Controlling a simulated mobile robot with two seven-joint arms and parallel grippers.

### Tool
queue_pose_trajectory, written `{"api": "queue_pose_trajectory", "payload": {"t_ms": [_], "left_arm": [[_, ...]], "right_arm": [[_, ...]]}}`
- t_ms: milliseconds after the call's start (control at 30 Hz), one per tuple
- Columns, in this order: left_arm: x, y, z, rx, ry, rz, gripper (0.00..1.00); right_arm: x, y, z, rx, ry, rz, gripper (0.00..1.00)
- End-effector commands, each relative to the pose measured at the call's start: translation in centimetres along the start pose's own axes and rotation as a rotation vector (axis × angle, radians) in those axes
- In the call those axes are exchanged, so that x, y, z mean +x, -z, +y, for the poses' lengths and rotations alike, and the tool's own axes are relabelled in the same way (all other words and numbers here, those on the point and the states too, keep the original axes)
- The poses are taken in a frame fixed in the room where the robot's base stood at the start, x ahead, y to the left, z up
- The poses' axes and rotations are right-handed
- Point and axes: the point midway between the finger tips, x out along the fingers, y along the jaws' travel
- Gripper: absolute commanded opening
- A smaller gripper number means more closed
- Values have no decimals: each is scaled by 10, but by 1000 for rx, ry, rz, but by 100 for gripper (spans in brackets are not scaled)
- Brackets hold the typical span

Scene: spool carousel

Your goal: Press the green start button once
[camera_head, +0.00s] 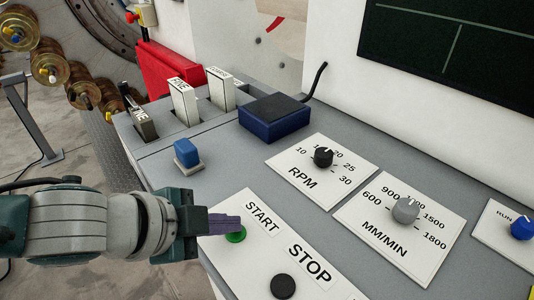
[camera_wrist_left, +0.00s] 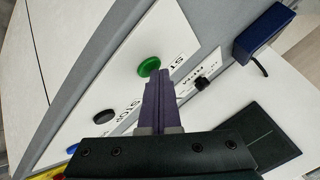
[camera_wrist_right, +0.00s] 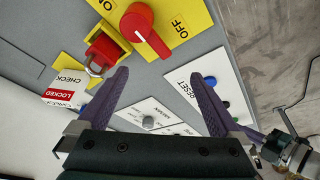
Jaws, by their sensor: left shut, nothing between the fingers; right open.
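The green start button (camera_head: 236,235) sits on the white START/STOP plate (camera_head: 256,262) at the front of the grey console. My left gripper (camera_head: 232,222) is shut and empty, with its purple fingertips at the button, partly covering it from above in the head view. In the left wrist view the green button (camera_wrist_left: 149,66) shows just beyond the tips of my left gripper (camera_wrist_left: 158,76). I cannot tell whether they touch. My right gripper (camera_wrist_right: 160,74) is open and empty over another part of the console, and is not in the head view.
The black STOP button (camera_head: 283,287) is close to START. The RPM knob (camera_head: 323,157), MM/MIN knob (camera_head: 405,210), blue box (camera_head: 274,118) and lever switches (camera_head: 184,102) are on the console. A red rotary switch (camera_wrist_right: 146,27) and padlock (camera_wrist_right: 102,54) are near my right gripper.

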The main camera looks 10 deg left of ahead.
Motion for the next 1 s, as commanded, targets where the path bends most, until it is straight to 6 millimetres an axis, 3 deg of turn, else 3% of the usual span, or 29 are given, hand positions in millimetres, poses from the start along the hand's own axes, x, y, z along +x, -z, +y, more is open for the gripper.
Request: {"api": "queue_pose_trajectory", "payload": {"t_ms": [433,833,1000], "left_arm": [[-12,8,-7,0,-1,-1,0],[-12,8,-8,0,-1,-1,0],[-21,15,-15,0,-1,-1,0]], "right_arm": [[-17,6,0,0,0,0,100],[-18,6,1,0,0,0,100],[-30,10,1,0,0,0,100]]}}
